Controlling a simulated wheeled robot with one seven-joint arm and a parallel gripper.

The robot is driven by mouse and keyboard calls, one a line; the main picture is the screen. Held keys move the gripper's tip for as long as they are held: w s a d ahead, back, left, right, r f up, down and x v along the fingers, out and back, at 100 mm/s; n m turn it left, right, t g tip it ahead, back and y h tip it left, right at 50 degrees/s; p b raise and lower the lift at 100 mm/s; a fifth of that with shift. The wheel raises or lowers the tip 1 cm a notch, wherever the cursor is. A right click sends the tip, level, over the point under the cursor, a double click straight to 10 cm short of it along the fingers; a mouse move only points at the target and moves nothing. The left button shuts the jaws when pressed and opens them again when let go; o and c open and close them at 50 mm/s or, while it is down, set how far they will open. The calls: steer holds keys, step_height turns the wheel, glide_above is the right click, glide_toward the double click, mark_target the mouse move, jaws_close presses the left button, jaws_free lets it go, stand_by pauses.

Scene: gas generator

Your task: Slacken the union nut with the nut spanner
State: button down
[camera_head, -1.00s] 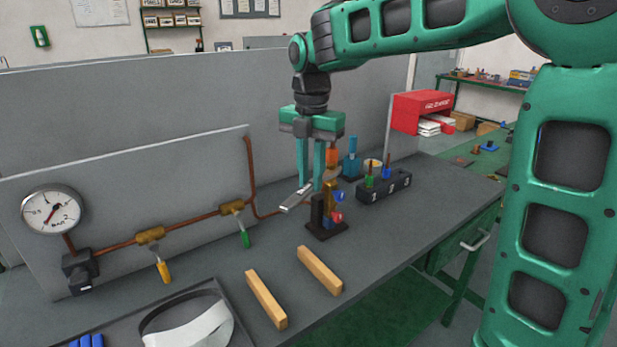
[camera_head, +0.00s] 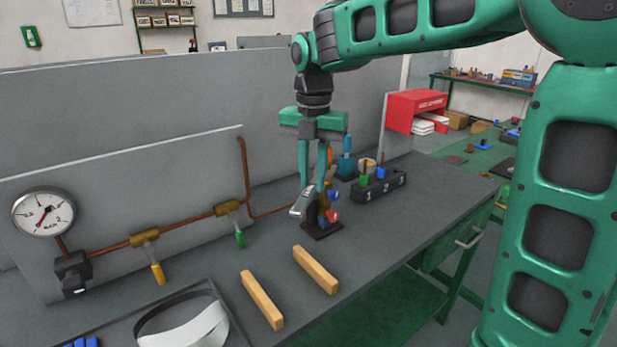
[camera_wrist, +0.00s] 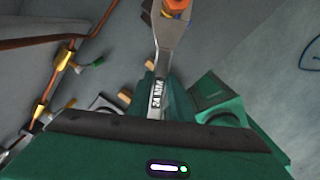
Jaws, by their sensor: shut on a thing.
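My gripper (camera_head: 313,186) points down and is shut on a grey metal spanner (camera_head: 301,204), just over and beside a small black stand (camera_head: 322,230). In the wrist view the spanner (camera_wrist: 170,45) has a dark size marking on its shank, and its wide end lies by an orange part (camera_wrist: 176,5). I cannot tell whether they touch. Brass fittings (camera_head: 145,238) and (camera_head: 228,207) sit on the copper pipe (camera_head: 183,224), apart from the spanner. I cannot tell which part is the union nut.
A pressure gauge (camera_head: 43,212) stands at the left. Two wooden bars (camera_head: 315,269) and (camera_head: 262,299) lie on the bench in front. A black rack (camera_head: 379,186) with coloured-handled items stands right of the stand. The bench's right part is clear.

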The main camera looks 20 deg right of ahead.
steer(key=shift+s+d+n, duration=0.4)
steer(key=shift+d+n, duration=0.2)
steer(key=shift+n, duration=0.2)
steer(key=shift+s+d+n, duration=0.35)
steer(key=shift+d+n, duration=0.2)
steer(key=shift+n, duration=0.25)
steer(key=shift+d, duration=0.1)
steer(key=shift+s+d+n, duration=0.15)
steer(key=shift+d+n, duration=0.2)
steer(key=shift+n, duration=0.15)
steer(key=shift+s+a, duration=0.1)
steer(key=shift+s, duration=0.05)
steer(key=shift+m, duration=0.5)
steer(key=shift+s+a, duration=0.25)
steer(key=shift+s, duration=0.55)
steer(key=shift+s+a, duration=0.25)
steer(key=shift+s, duration=0.6)
steer(key=shift+s+a, duration=0.25)
steer(key=shift+s, duration=0.55)
